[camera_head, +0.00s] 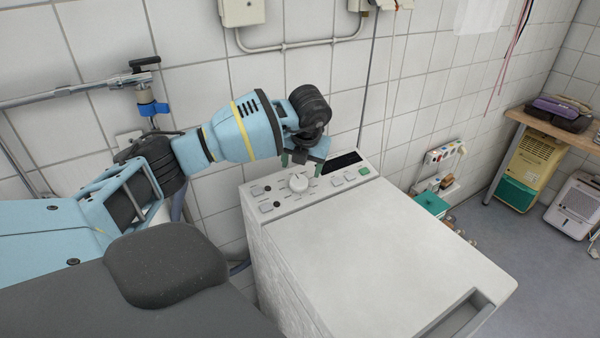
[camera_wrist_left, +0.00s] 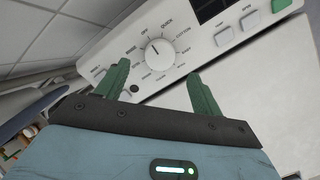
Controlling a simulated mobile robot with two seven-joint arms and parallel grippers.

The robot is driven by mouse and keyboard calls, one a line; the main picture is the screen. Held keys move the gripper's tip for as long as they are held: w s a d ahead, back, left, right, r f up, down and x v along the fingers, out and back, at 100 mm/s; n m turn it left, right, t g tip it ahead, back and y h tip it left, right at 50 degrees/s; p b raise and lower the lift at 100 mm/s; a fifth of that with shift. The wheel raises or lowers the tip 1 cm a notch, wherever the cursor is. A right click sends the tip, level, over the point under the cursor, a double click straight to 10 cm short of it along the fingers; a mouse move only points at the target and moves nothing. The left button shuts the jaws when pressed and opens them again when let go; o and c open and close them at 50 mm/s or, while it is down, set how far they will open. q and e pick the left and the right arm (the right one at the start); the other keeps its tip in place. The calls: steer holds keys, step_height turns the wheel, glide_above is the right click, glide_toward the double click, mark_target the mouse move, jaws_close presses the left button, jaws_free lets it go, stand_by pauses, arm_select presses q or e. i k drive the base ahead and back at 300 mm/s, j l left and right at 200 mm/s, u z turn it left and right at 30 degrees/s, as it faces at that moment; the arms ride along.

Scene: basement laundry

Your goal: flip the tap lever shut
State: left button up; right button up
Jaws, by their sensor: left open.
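The tap (camera_head: 142,82) is on a metal pipe along the tiled wall at the upper left of the head view. Its black lever (camera_head: 145,63) sits on top and looks roughly level. A blue collar (camera_head: 152,108) is below it. My left gripper (camera_head: 302,163) is to the right of the tap, apart from it, over the control panel of the white washing machine. In the left wrist view my left gripper (camera_wrist_left: 160,78) has its green fingers spread, with nothing between them. The tap does not show clearly in that view. My right gripper is not in view.
The washing machine (camera_head: 380,255) stands below my left gripper. Its round dial (camera_head: 298,183) and buttons are close to the fingers; the dial also shows in the left wrist view (camera_wrist_left: 160,53). A conduit (camera_head: 290,46) runs along the wall above. A wooden table (camera_head: 560,130) is at the right.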

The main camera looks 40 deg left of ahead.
mark_target(136, 65)
steer(key=k, duration=1)
